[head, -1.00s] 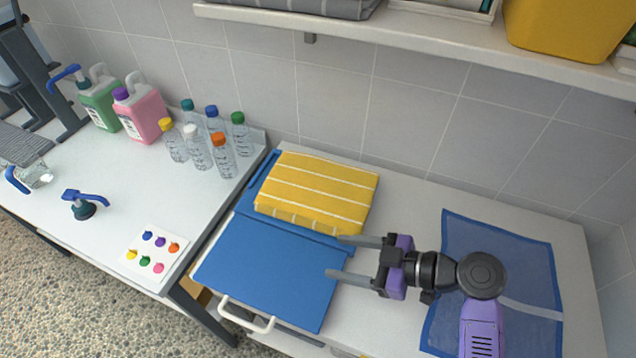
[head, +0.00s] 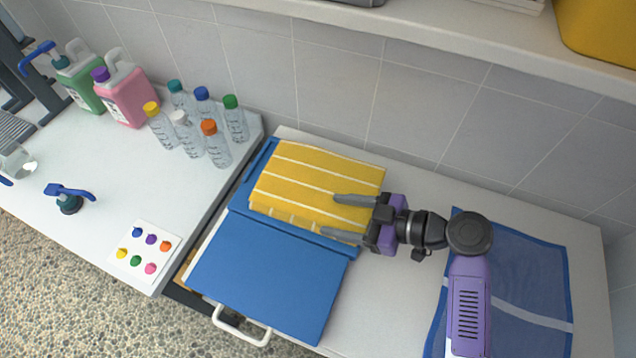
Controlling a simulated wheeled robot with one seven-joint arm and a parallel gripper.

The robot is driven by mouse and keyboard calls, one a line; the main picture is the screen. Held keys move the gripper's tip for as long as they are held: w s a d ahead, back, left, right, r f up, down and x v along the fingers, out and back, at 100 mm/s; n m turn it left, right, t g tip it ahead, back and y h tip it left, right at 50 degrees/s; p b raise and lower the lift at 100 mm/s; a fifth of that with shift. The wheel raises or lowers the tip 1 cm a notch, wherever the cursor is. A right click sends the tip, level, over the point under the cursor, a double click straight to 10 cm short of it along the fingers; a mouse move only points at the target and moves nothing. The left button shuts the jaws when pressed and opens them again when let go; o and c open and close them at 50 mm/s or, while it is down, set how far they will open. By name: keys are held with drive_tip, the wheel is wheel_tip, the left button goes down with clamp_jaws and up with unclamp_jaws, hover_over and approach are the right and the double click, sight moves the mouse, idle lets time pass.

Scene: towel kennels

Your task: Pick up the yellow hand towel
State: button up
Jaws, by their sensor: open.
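The yellow hand towel (head: 300,180) with white stripes lies folded at the back of the blue surface on the white counter. My gripper (head: 335,216) is open, its two fingers pointing left. In the picture the far finger overlaps the towel's right part, and the near finger lies by its front right corner. Nothing is between the fingers except the towel's corner seen beneath or behind them. I cannot tell whether the fingers touch the towel or hover above it.
A blue board (head: 265,268) lies in front of the towel. A blue mesh mat (head: 520,285) is at right under my arm. Several capped bottles (head: 217,150) stand left on another counter with a colour-dot card (head: 145,250). A shelf (head: 440,40) overhangs the back.

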sight(313, 213)
drive_tip(key=x, duration=0.1)
drive_tip(key=p+x, duration=0.1)
drive_tip(key=x, duration=0.3)
drive_tip(key=shift+s+a+r+p, duration=0.2)
drive_tip(key=shift+a+p, duration=0.1)
drive_tip(key=shift+p, duration=0.1)
drive_tip(key=shift+w+a+f, duration=0.15)
drive_tip(key=shift+a+f, duration=0.2)
drive_tip(key=shift+a, duration=0.1)
clamp_jaws()
